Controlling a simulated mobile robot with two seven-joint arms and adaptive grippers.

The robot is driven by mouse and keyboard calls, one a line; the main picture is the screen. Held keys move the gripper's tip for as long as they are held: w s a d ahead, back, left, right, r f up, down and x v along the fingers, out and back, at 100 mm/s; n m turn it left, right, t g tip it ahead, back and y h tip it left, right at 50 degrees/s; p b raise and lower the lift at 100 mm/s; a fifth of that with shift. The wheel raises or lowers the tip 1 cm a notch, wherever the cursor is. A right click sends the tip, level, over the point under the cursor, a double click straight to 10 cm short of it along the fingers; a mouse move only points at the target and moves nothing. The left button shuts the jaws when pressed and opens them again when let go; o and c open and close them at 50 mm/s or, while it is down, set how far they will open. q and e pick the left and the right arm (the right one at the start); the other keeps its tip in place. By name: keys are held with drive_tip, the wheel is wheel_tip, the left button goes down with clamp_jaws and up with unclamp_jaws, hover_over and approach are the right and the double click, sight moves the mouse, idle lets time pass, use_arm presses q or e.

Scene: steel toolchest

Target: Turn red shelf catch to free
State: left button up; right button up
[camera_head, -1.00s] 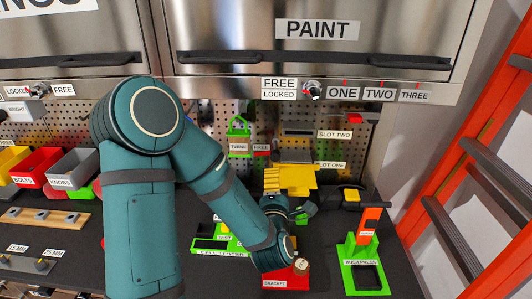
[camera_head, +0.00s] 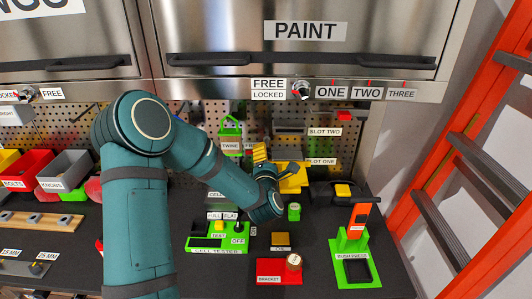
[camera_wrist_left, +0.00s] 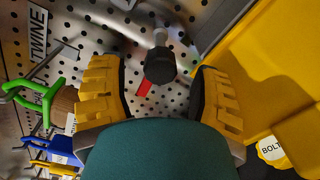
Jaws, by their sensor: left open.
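In the left wrist view, the red shelf catch shows as a dark knob (camera_wrist_left: 160,65) on a metal stem, with a red tab (camera_wrist_left: 145,87) behind it against the pegboard. My left gripper (camera_wrist_left: 160,78) is open, with a yellow finger on each side of the knob and a visible gap to each. In the head view, the left gripper (camera_head: 259,153) is up at the pegboard beside the FREE label (camera_head: 249,146). The gripper hides most of the catch there. The right gripper is not in view.
A yellow bin (camera_head: 292,181) is close on the gripper's right. The green TWINE holder (camera_head: 231,127) hangs to its left. Below are the green cell tester (camera_head: 203,243), the red bracket tray (camera_head: 272,278) and the bush press (camera_head: 357,270). The paint cabinet (camera_head: 220,25) overhangs above.

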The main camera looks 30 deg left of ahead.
use_arm(q)
drive_tip(key=shift+x, duration=1.1)
clamp_jaws()
drive_tip(key=m+b, duration=0.1)
drive_tip(key=b, duration=0.2)
drive_tip(key=shift+f, duration=0.1)
drive_tip(key=shift+m+b, duration=0.3)
drive_tip(key=shift+b, duration=0.2)
